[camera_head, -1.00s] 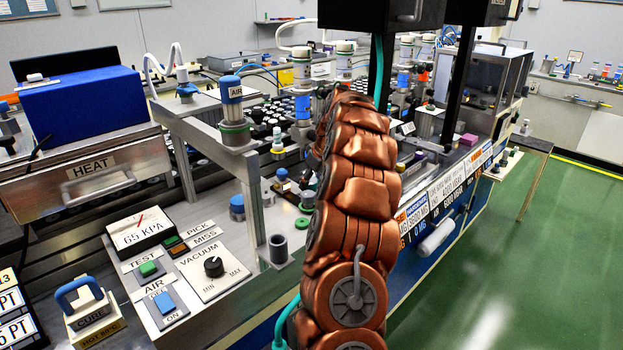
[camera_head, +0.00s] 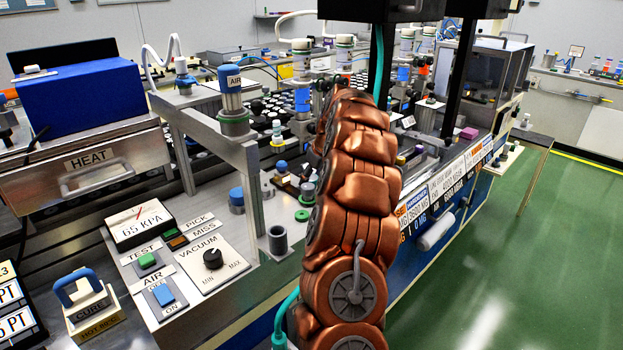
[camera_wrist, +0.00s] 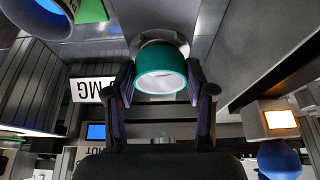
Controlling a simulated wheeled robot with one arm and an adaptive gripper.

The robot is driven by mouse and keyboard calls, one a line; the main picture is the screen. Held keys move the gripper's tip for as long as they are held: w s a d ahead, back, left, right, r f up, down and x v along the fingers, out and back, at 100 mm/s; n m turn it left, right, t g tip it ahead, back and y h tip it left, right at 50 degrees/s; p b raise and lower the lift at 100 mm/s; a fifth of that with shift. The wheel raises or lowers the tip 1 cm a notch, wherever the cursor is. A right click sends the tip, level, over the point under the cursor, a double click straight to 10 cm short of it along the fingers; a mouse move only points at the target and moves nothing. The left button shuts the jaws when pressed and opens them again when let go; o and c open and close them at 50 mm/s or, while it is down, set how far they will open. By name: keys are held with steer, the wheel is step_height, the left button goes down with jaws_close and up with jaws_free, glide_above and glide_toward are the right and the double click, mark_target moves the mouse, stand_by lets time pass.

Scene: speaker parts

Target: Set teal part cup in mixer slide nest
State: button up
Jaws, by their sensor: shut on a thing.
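The teal part cup (camera_wrist: 161,75) is in the wrist view, at upper middle, with its pale, round open end toward the camera. My gripper (camera_wrist: 160,88) is shut on it, with one dark finger on each side. A round grey metal piece (camera_wrist: 158,40) shows just behind the cup; I cannot tell whether it is the mixer slide nest or whether the cup touches it. In the head view my copper arm hides the gripper and the cup.
In the wrist view a lit orange button box (camera_wrist: 280,119) is at right and an MG label (camera_wrist: 92,90) at left. In the head view an AIR post (camera_head: 232,100), a vacuum panel (camera_head: 212,262) and a dark cup-shaped holder (camera_head: 278,240) stand left of my arm. Green floor at right is clear.

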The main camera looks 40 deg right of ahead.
steer(key=shift+f+b, duration=0.35)
steer(key=shift+f, duration=0.15)
steer(key=o, duration=1.4)
steer(key=v, duration=1.2)
